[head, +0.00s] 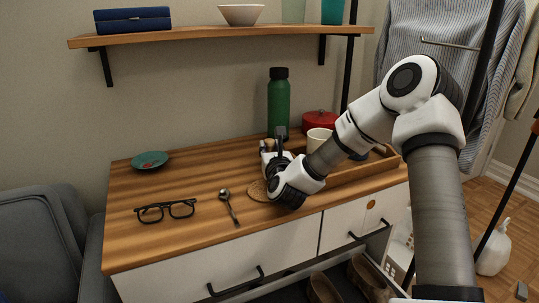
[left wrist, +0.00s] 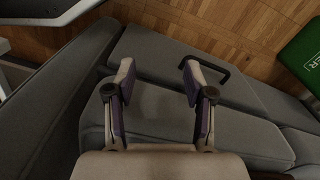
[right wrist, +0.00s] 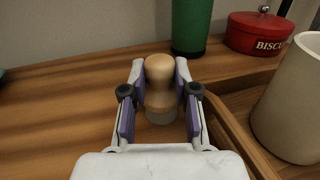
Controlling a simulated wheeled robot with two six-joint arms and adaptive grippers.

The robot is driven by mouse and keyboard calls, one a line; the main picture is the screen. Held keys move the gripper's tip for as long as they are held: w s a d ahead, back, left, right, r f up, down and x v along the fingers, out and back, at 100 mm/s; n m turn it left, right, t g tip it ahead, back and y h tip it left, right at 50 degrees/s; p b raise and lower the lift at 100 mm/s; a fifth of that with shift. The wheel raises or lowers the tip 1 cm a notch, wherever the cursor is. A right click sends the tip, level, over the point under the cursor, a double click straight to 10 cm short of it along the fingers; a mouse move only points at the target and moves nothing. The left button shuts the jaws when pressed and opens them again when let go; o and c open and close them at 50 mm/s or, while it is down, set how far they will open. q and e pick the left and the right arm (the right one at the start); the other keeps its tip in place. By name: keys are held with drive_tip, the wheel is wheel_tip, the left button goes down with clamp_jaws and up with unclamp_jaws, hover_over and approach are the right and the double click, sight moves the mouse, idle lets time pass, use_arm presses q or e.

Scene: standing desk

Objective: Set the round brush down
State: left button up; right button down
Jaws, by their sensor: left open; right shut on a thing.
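The round brush (right wrist: 160,80) has a pale wooden knob handle and a lighter base. My right gripper (right wrist: 157,98) is shut on it, with one finger on each side, and holds it upright at the desk top. I cannot tell whether its base touches the wood. In the head view the brush is mostly hidden by my right gripper (head: 273,151), which is over the desk (head: 180,205) left of the wooden tray (head: 372,177). My left gripper (left wrist: 158,80) is open and empty above grey upholstery, away from the desk; it is not visible in the head view.
A green bottle (head: 278,105) and a red biscuit tin (head: 318,121) stand behind my right gripper. A cream mug (head: 317,139) is to its right. The back-left middle is clear.

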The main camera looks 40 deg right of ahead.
wheel_tip(320, 180, up, 10)
drive_tip(key=p, duration=0.2)
